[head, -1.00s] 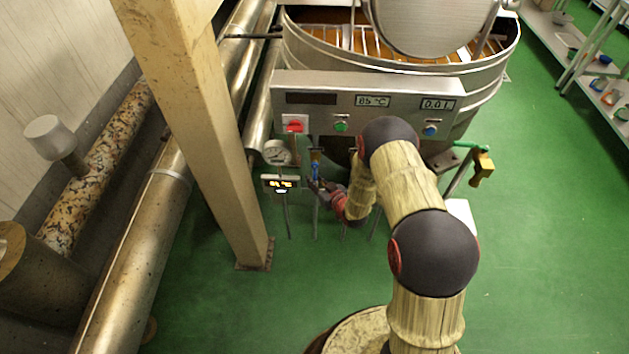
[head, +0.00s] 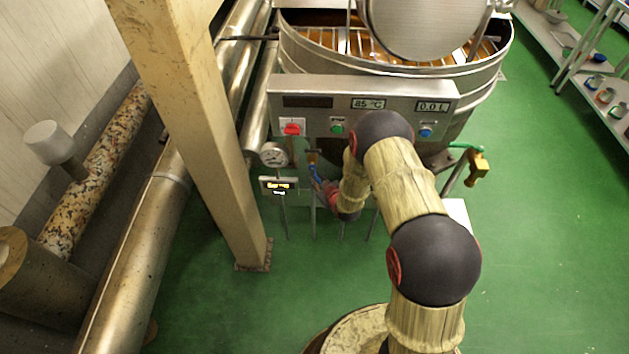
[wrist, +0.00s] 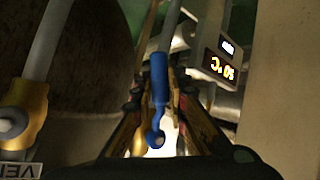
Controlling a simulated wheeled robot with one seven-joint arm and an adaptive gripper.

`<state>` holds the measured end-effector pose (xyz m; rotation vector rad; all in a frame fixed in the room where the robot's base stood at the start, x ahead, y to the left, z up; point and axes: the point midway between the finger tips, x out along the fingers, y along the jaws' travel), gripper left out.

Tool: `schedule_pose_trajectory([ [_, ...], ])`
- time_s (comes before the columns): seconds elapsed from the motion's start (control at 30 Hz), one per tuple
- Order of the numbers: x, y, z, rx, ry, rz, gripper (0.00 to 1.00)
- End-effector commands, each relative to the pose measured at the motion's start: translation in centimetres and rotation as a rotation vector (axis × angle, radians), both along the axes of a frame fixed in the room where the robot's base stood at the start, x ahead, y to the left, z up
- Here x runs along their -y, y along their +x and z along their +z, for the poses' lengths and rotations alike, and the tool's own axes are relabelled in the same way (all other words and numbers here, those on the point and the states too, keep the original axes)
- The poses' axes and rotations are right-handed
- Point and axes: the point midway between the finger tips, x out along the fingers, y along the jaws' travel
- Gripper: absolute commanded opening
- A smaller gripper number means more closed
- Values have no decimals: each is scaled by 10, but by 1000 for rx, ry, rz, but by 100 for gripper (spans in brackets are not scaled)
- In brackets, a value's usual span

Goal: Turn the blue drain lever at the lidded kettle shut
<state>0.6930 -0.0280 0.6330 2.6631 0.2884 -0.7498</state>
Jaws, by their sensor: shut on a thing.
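The blue drain lever (head: 316,173) is on the pipework below the kettle's control panel and looks slanted, its lower end toward my gripper. The lidded kettle (head: 490,85) stands behind, its round lid (head: 415,25) raised over orange-brown contents. My gripper (head: 322,184) is shut on the lever. In the wrist view, the blue lever (wrist: 158,80) lies between the two fingers of my gripper (wrist: 160,100). The fingers partly hide the valve around it, and my arm hides part of the kettle's lower front in the head view.
A round gauge (head: 274,155) and a small lit display (head: 279,185) stand just left of the lever. A beige post (head: 200,120) rises further left. A brass tap (head: 478,168) with a green handle is at right. Green floor is open on the right.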

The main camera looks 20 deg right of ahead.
Motion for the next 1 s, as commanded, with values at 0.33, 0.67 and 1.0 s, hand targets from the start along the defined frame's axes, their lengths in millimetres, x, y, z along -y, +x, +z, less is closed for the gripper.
schedule_pose_trajectory([
  [0.33,17,-6,15,-101,-311,0,0],
  [0.67,31,-11,33,-199,-609,1,0],
  [1.0,39,-13,52,-294,-902,4,0],
])
